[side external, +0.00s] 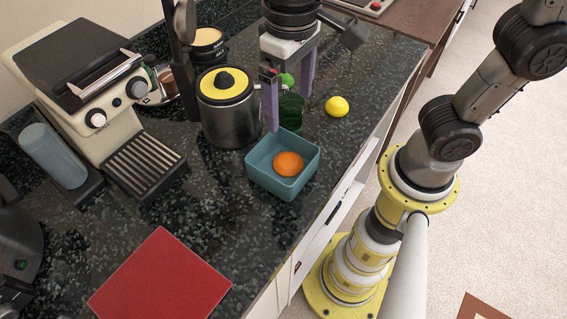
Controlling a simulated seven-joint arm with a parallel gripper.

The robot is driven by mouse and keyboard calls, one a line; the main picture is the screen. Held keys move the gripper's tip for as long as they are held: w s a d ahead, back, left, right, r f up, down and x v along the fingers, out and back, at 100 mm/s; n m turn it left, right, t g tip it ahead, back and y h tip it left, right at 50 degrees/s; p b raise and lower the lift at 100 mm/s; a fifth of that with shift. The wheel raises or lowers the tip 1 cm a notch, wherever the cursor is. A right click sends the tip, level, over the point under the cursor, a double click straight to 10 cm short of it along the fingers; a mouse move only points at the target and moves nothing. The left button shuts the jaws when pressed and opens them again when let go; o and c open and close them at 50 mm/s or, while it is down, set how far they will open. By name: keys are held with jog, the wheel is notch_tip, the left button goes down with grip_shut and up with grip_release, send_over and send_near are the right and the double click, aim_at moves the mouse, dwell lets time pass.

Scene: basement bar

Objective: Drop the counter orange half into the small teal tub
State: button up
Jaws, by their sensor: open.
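The small teal tub (262,180) stands on the dark speckled counter near its front edge. An orange, rounded piece (289,163) lies inside it, which looks like the orange half with its peel side up; its cut face is not visible. My gripper (289,110) is open, with its two purple fingers pointing down behind the tub. It is apart from the orange piece. Between or behind the fingers are a dark green cup (291,109) and a bright green round thing (287,80); whether the fingers touch either cannot be told.
A yellow lemon (337,106) lies right of my gripper. A steel canister with a yellow lid (226,105) stands close on the left. An espresso machine (95,90) is further left, and a red mat (160,278) lies at the front. The counter between mat and tub is clear.

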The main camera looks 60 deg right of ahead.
notch_tip(320, 180, up, 10)
dwell(0.3)
jog(key=shift+d+f, duration=0.1)
jog(key=s+d+r+m+t, duration=0.1)
jog(key=d+m, duration=0.1)
jog(key=d, duration=0.4)
jog(key=s+d+f+n+t, duration=0.2)
jog(key=s+d+f+t, duration=0.2)
jog(key=d+f, duration=0.5)
jog(key=shift+s+d+f+t, duration=0.3)
jog(key=shift+s+f, duration=0.1)
jog(key=shift+s, duration=0.4)
